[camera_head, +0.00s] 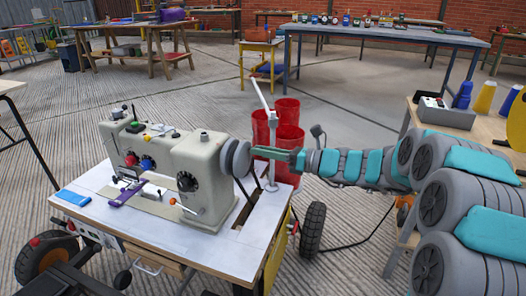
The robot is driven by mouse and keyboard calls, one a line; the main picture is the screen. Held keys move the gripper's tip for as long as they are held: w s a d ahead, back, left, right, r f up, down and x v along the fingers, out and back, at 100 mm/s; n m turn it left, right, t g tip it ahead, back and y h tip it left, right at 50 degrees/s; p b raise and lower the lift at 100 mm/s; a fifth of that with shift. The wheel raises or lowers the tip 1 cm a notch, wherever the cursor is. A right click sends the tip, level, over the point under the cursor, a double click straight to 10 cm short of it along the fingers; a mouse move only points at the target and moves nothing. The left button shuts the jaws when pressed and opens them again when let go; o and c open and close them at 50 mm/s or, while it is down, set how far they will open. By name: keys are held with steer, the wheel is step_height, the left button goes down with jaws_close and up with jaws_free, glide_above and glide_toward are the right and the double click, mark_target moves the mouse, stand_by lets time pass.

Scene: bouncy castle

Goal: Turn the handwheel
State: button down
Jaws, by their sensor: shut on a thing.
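The handwheel (237,158) is a dark grey disc on the right end of a cream sewing machine (201,160). The machine stands on a white-topped table (232,252) in the middle of the view. My arm reaches in from the right, level with the wheel. My gripper (254,152) is at the wheel's right side, with its jaws shut at the rim. The exact contact of the fingertips on the rim is small and partly hidden.
A white upright post (272,155) stands close by my gripper. Red bins (288,113) stand behind it. A purple item (128,193) and a blue item (72,197) lie on the table's left. A bench with a grey box (446,112) is at the right.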

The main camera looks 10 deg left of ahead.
steer(key=shift+s+n, duration=0.1)
steer(key=shift+n, duration=0.2)
steer(key=n, duration=0.1)
steer(key=n+b, duration=0.1)
steer(key=s+n+b, duration=0.1)
steer(key=shift+a+r+n, duration=0.1)
steer(key=shift+r+n, duration=0.2)
steer(key=shift+r, duration=0.05)
steer(key=n+b, duration=0.1)
steer(key=n, duration=0.1)
steer(key=s+n+b, duration=0.1)
steer(key=n, duration=0.1)
steer(key=n+b, duration=0.1)
steer(key=b, duration=0.1)
steer(key=shift+s+a+r+n, duration=0.1)
steer(key=shift+s+r+n, duration=0.15)
steer(key=shift+n, duration=0.15)
steer(key=c, duration=0.7)
jaws_free()
steer(key=s+d, duration=0.1)
steer(key=d, duration=0.6)
steer(key=shift+d, duration=0.4)
